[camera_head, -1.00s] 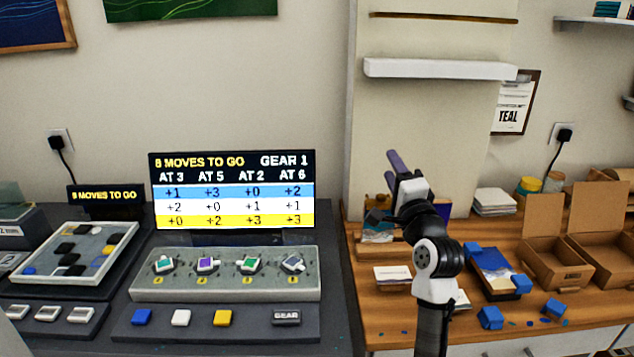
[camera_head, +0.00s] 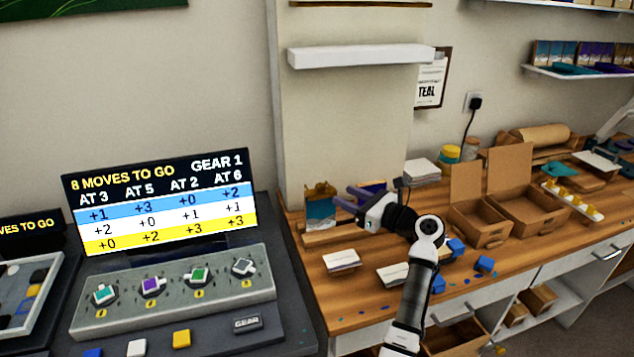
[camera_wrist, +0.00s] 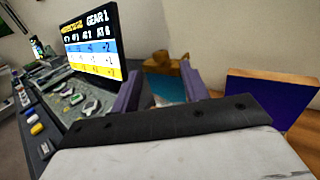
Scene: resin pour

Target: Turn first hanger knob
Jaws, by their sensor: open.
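A grey panel (camera_head: 232,294) below the lit screen (camera_head: 155,200) carries a row of knobs: teal (camera_head: 103,294), purple (camera_head: 151,286), green (camera_head: 198,275) and grey (camera_head: 243,267). I see no label naming a hanger knob. The screen reads "8 MOVES TO GO" and "GEAR 1". My gripper (camera_head: 350,198) is open and empty over the wooden bench, right of the panel and clear of every knob. Its purple fingers point left in the head view. In the wrist view my gripper (camera_wrist: 160,88) has its fingers apart, with the panel (camera_wrist: 92,104) beyond the left finger.
Blue (camera_head: 92,353), white (camera_head: 137,347) and yellow (camera_head: 181,339) buttons and a GEAR button (camera_head: 247,324) lie in front of the panel. A tray (camera_head: 20,300) stands at left. Card stacks (camera_head: 341,260), blue blocks (camera_head: 485,264) and open boxes (camera_head: 480,225) occupy the bench.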

